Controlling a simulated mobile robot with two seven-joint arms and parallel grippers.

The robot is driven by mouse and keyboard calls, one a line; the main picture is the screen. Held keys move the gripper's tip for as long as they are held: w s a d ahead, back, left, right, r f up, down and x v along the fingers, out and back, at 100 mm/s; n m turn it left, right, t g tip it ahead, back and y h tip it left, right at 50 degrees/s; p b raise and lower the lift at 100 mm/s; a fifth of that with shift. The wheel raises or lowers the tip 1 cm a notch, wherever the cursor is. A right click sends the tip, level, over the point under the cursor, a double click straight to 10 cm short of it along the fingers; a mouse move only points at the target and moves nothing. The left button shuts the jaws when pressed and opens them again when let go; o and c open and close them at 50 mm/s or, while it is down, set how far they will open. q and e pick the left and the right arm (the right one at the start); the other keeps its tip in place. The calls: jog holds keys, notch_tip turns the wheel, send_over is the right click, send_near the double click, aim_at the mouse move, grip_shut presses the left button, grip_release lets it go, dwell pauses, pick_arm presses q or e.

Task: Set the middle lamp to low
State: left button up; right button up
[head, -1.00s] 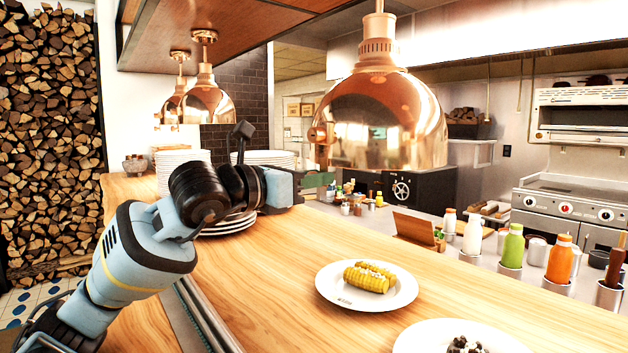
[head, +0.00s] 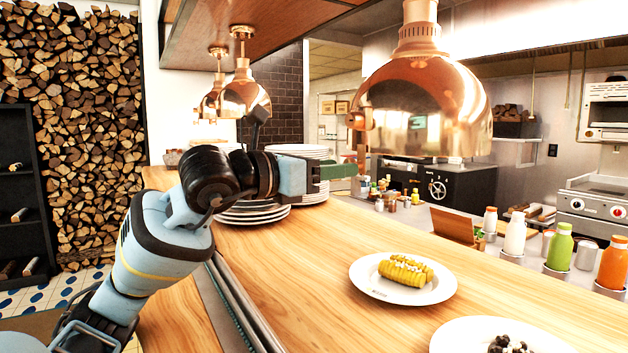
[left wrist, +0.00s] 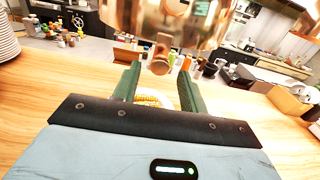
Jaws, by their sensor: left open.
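A large copper dome lamp (head: 430,105) hangs close over the counter. A small copper lever (head: 360,122) sticks out on its left side. Two smaller-looking copper lamps, one at the front (head: 245,96) and one behind it (head: 210,104), hang farther back on the left; I cannot tell from the view alone which is the middle one. My left gripper (head: 348,171) is open and empty, just below the lever. In the left wrist view, the lever (left wrist: 161,55) hangs between the lines of the green fingers of the gripper (left wrist: 160,88), near their tips; contact cannot be told. My right gripper is not in view.
A plate with corn (head: 403,278) and another plate (head: 500,340) stand on the wooden counter (head: 310,265). Stacked plates (head: 240,213) stand behind my left arm. Bottles (head: 560,246) line the far side. A wooden shelf (head: 270,30) hangs above.

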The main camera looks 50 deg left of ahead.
pick_arm(q)
jog(key=shift+s+a+b, duration=0.15)
jog(key=shift+s+b, duration=0.4)
jog(key=shift+s, duration=1.45)
